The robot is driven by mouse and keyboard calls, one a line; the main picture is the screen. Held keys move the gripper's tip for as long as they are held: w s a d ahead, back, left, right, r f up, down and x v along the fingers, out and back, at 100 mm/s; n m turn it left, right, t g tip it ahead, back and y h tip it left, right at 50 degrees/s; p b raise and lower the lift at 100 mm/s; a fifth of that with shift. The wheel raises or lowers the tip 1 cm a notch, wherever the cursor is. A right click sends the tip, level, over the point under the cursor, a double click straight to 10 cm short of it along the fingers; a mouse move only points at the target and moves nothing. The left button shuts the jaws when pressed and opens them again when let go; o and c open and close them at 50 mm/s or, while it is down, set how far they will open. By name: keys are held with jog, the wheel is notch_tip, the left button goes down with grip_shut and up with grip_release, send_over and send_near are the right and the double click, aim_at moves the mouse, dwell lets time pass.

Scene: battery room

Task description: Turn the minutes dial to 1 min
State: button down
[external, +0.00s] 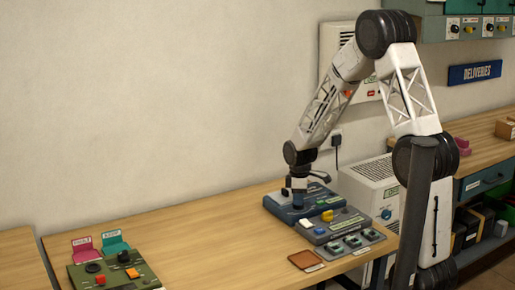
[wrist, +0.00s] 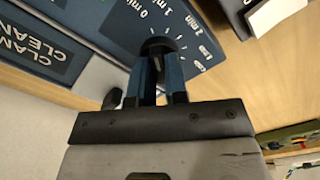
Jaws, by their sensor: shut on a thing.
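The minutes dial (wrist: 158,43) is a dark round knob on a blue panel (wrist: 125,22), seen in the wrist view. A printed scale around it reads 0 min, 1 min, 2 min and further marks. My gripper (wrist: 160,62) has its two blue fingers shut on the dial from the near side. The fingers cover much of the dial, and I cannot tell which mark it points to. In the external view my gripper (external: 298,203) reaches down onto the left end of the blue control box (external: 318,198), and the dial is hidden there.
A grey panel (external: 340,224) with a yellow knob stands directly in front of the blue box. A brown tray (external: 305,260) lies near it. A green box (external: 112,272) with knobs sits far left. The wooden table between is clear. A white cabinet (external: 372,190) stands behind right.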

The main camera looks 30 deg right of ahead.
jog(key=shift+m, duration=2.4)
jog(key=c, duration=1.1)
grip_release()
jog(key=shift+c, duration=0.2)
jog(key=shift+r, duration=0.15)
jog(key=shift+r, duration=3.75)
